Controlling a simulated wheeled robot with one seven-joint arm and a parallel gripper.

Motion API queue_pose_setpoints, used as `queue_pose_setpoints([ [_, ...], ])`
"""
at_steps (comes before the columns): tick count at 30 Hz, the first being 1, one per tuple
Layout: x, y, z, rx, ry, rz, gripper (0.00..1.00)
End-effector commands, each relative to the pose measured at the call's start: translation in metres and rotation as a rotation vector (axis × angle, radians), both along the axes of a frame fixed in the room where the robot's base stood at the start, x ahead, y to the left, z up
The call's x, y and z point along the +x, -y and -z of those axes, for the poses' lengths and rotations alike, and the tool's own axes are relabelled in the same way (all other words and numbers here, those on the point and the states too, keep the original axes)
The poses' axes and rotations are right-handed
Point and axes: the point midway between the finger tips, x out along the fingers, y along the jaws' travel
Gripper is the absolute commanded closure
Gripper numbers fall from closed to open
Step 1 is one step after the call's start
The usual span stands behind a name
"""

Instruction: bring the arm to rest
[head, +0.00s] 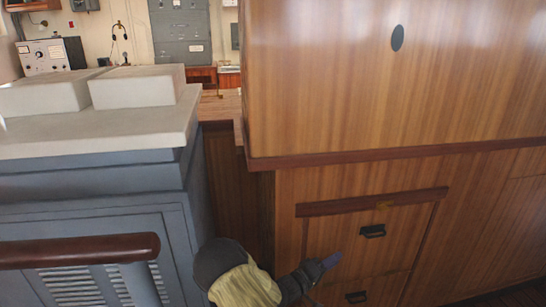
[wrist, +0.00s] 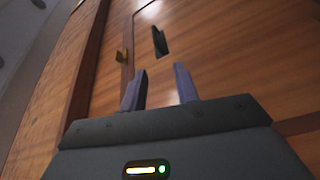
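My gripper (wrist: 160,88) shows in the wrist view with its two fingers apart and nothing between them. In the head view my gripper (head: 322,268) is low, in front of the wooden cabinet (head: 345,225). It is just left of and below the black drawer handle (head: 373,231). A dark handle also shows beyond the fingertips in the wrist view (wrist: 159,41). Whether the fingers touch the cabinet cannot be told. My arm comes up from the bottom edge of the head view.
A grey console (head: 90,190) with a pale top stands at left, with a brown rail (head: 80,250) before it. A lower drawer handle (head: 356,297) is near my gripper. A narrow gap separates console and cabinet. A headset (head: 120,45) hangs at the back.

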Motion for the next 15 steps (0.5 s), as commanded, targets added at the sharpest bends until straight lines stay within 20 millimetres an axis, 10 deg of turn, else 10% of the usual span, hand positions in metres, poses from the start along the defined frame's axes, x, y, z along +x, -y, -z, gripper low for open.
queue_pose_setpoints([
  [15, 0.008, -0.016, 0.006, 0.736, 0.003, -0.176, 0.69],
])
